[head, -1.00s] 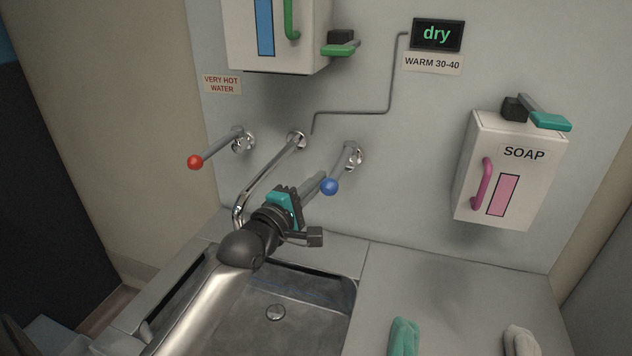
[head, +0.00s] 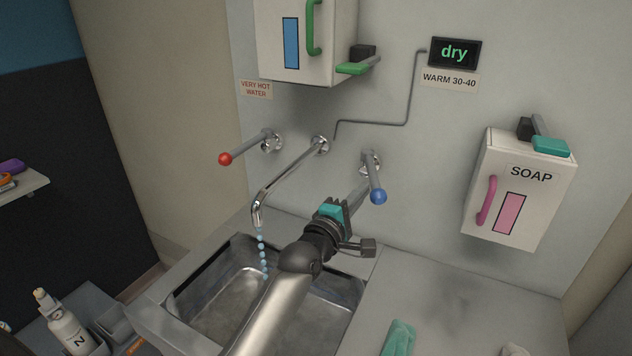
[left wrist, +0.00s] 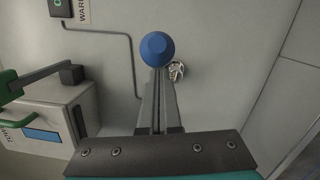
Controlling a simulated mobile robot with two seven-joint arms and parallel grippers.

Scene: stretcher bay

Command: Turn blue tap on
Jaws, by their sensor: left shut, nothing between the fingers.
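The blue tap (head: 377,196) is a grey lever with a blue ball end on the wall, right of the spout. The lever points down and slightly right. Blue drops fall from the metal spout (head: 275,182) into the sink (head: 205,290). My left gripper (head: 362,188) is shut and empty, its fingertips just left of the blue ball. In the left wrist view the blue ball (left wrist: 158,48) shows at the tips of the shut fingers; I cannot tell whether they touch. My right gripper is not in view.
The red tap (head: 225,159) is left of the spout. A soap dispenser (head: 517,188) hangs at the right, another dispenser (head: 330,40) above. A green cloth (head: 399,338) lies on the counter. A bottle (head: 68,330) stands lower left.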

